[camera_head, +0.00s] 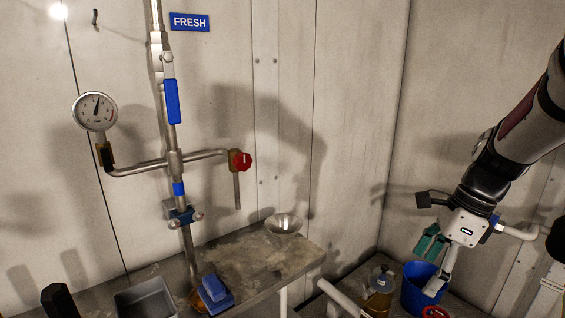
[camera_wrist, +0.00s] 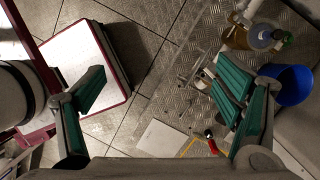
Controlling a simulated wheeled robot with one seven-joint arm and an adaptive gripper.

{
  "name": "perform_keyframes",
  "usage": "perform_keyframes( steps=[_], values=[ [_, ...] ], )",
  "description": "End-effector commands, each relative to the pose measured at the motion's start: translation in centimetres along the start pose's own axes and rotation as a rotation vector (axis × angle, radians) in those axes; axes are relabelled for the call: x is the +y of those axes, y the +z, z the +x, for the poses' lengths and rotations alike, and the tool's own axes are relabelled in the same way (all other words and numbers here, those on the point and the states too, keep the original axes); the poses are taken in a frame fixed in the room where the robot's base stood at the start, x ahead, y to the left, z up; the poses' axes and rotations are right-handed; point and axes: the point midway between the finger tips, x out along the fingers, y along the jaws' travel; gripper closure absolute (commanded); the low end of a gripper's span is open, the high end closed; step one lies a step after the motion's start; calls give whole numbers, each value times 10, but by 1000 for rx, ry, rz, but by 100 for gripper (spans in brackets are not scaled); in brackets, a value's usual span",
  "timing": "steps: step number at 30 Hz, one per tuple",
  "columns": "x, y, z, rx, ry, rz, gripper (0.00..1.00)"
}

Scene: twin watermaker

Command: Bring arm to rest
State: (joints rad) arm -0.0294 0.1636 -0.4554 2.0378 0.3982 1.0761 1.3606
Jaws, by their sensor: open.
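My gripper (camera_head: 431,266) is at the right of the head view, at the end of my dark and white arm, pointing downward. Its green-padded fingers are spread wide and nothing is between them. In the head view it overlaps the blue bucket (camera_head: 412,292); the gap between them is hard to judge. In the wrist view my gripper (camera_wrist: 163,92) shows both fingers apart over the floor, and the bucket (camera_wrist: 291,86) lies beyond the right finger, not between the fingers.
A workbench (camera_head: 262,258) with a metal bowl (camera_head: 284,223), a blue block (camera_head: 215,294) and a grey tray (camera_head: 146,299) stands left. A pipe with a gauge (camera_head: 95,111) and red-handled valve (camera_head: 241,161) runs up the wall.

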Motion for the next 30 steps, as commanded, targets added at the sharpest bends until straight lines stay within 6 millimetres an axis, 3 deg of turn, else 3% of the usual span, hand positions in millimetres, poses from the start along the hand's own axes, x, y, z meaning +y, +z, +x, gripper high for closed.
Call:
perform_keyframes(
  steps=[1, 6, 15, 21, 30],
  values=[
    [20, 8, -10, -11, -1, -118, 16],
    [83, 23, -31, -10, 6, -532, 16],
    [189, 18, -47, 86, 21, -1255, 16],
    [236, 1, -44, 187, 58, -1618, 16],
    [276, -25, -36, 330, 138, -1973, 16]
  ],
)
